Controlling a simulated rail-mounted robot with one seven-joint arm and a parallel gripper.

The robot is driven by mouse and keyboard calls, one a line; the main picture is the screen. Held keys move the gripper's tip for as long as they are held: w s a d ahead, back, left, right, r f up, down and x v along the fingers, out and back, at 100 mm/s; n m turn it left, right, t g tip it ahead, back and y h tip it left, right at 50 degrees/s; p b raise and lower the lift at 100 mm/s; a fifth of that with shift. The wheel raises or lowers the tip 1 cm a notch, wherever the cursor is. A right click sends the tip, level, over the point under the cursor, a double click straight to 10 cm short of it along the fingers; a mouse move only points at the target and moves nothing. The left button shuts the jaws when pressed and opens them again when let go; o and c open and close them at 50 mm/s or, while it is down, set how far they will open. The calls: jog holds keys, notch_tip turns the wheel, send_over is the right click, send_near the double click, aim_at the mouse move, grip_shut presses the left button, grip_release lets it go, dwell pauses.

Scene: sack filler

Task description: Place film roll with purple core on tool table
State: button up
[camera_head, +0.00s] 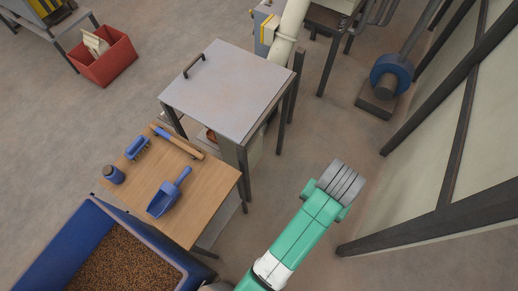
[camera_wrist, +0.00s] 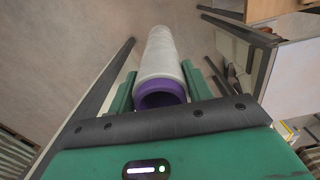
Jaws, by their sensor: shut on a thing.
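The film roll (camera_wrist: 161,55) is white with a purple core (camera_wrist: 161,94) and shows in the wrist view. My gripper (camera_wrist: 158,80) is shut on it, with green fingers on both sides. The roll points away from the wrist, its purple core end towards me. In the head view my green arm reaches in from the bottom, and I cannot make out the roll or the fingers. The tool table (camera_head: 212,186) has a wooden top and stands left of my arm. On it lie a blue scoop (camera_head: 166,198), a blue brush (camera_head: 137,147), a wooden-handled tool (camera_head: 180,143) and a blue jar (camera_head: 114,174).
A grey-topped metal stand (camera_head: 225,85) with a black handle is behind the tool table. A blue bin (camera_head: 110,211) of brown grains adjoins the table's front. A framed panel wall (camera_head: 450,215) is on the right. Bare wood shows at the table's right side.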

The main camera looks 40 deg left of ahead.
jog(key=s+a+f+n+b, duration=0.2)
jog(key=s+a+f+b, duration=0.2)
jog(key=a, duration=0.6)
jog(key=s+a+f+n+b, duration=0.2)
jog(key=s+a+f+b, duration=0.25)
jog(key=a, duration=0.45)
jog(key=s+a+f+n+b, duration=0.2)
jog(key=s+a+f+b, duration=0.1)
jog(key=s+a, duration=0.4)
jog(key=s+a+f+n+b, duration=0.25)
jog(key=s+a, duration=0.25)
jog(key=s, duration=0.5)
jog(key=w+a+f+b, duration=0.1)
jog(key=w+a+f, duration=0.1)
jog(key=w, duration=0.5)
jog(key=w+a+f+m, duration=0.1)
jog(key=w+a+f, duration=0.2)
jog(key=w, duration=0.4)
jog(key=shift+w+a+b, duration=0.4)
jog(key=shift+a, duration=0.25)
jog(key=shift+f, duration=0.15)
jog(key=o, duration=1.4)
notch_tip(320, 180, up, 12)
jog(key=p, duration=0.3)
jog(key=shift+r, duration=0.2)
